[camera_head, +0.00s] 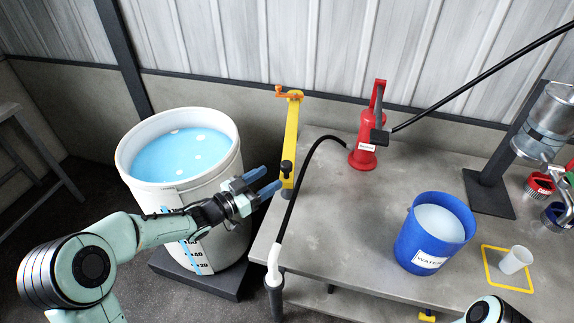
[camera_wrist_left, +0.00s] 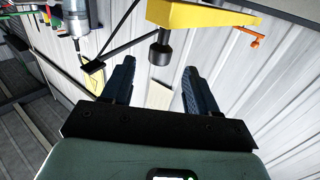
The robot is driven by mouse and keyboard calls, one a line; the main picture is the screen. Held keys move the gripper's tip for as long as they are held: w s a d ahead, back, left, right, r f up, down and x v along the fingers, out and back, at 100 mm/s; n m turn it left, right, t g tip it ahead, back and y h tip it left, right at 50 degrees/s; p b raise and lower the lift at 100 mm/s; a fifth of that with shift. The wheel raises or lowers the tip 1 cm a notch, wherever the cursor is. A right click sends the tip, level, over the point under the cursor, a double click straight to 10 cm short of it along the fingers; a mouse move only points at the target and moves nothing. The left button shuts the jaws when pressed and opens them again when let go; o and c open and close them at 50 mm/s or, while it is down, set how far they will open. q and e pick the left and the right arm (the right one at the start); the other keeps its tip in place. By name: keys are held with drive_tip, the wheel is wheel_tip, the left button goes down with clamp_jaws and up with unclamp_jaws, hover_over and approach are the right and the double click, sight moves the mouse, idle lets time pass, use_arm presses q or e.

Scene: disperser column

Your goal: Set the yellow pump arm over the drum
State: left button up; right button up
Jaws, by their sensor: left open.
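The yellow pump arm (camera_head: 291,135) stands at the table's left edge and points toward the back wall, with an orange hook (camera_head: 287,94) at its far end. A black knob (camera_head: 287,167) sits near its close end. The white drum (camera_head: 150,196), holding blue liquid, stands left of the table; the arm is not over it. My left gripper (camera_head: 272,178) is open and empty, its blue fingers just left of the knob. In the left wrist view the yellow arm (camera_wrist_left: 195,14) and the knob (camera_wrist_left: 160,50) appear ahead of the fingers, with no clear contact. My right gripper is out of view.
A black hose (camera_head: 296,200) runs along the table's left edge. A red pump (camera_head: 364,150), a blue water bucket (camera_head: 410,240) and a white cup (camera_head: 516,260) stand on the grey table (camera_head: 345,235). A corrugated wall (camera_head: 300,45) is behind.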

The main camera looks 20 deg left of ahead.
sight(282, 170)
use_arm(q)
drive_tip(key=p+x, duration=0.1)
drive_tip(key=x, duration=0.6)
drive_tip(key=shift+w+d, duration=0.15)
drive_tip(key=shift+w, duration=0.15)
drive_tip(key=shift+f, duration=0.1)
clamp_jaws()
